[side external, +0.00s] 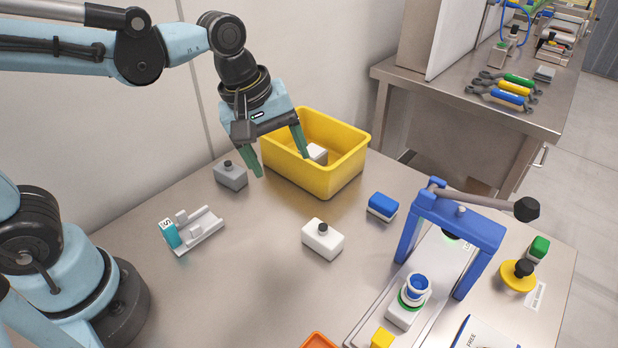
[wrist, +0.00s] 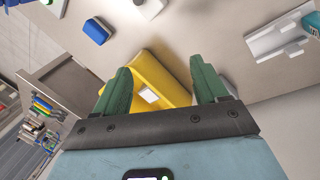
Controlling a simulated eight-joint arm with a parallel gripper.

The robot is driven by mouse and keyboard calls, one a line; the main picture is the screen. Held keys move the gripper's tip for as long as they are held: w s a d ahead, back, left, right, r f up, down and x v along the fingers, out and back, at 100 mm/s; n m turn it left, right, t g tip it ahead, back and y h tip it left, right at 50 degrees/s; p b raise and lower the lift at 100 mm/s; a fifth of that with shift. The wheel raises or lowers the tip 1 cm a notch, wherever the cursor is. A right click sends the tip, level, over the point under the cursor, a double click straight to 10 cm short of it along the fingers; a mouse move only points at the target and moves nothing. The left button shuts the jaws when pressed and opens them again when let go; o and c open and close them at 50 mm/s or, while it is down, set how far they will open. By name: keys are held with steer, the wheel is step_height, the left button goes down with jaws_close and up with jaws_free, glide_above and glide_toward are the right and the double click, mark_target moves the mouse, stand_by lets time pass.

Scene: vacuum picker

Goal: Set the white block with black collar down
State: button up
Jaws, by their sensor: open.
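A white block with a black collar (side external: 322,241) stands upright on the steel table, in front of the yellow bin (side external: 345,166). It also shows at the top edge of the wrist view (wrist: 150,8), partly cut off. Another white block (side external: 317,153) lies inside the bin, and in the wrist view it shows as a white face (wrist: 149,95); I cannot make out a collar on it. My gripper (side external: 281,166) is open and empty, above the bin's near left side, one green finger in front of the bin and one over it. Both fingers show apart in the wrist view (wrist: 160,75).
A grey block (side external: 231,177) stands left of the bin, a blue-and-white block (side external: 382,206) to its right. A white fixture (side external: 196,232) with a teal part lies at left. A blue-framed press (side external: 455,235) stands at right. The table's middle is mostly clear.

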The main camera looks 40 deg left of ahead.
steer(key=s+a+m+t+y, duration=0.1)
steer(key=s+a+m+t, duration=0.2)
steer(key=a+m, duration=0.6)
steer(key=shift+s+f+m+t+y, duration=0.3)
steer(key=shift+m+t, duration=0.4)
steer(key=shift+m, duration=0.4)
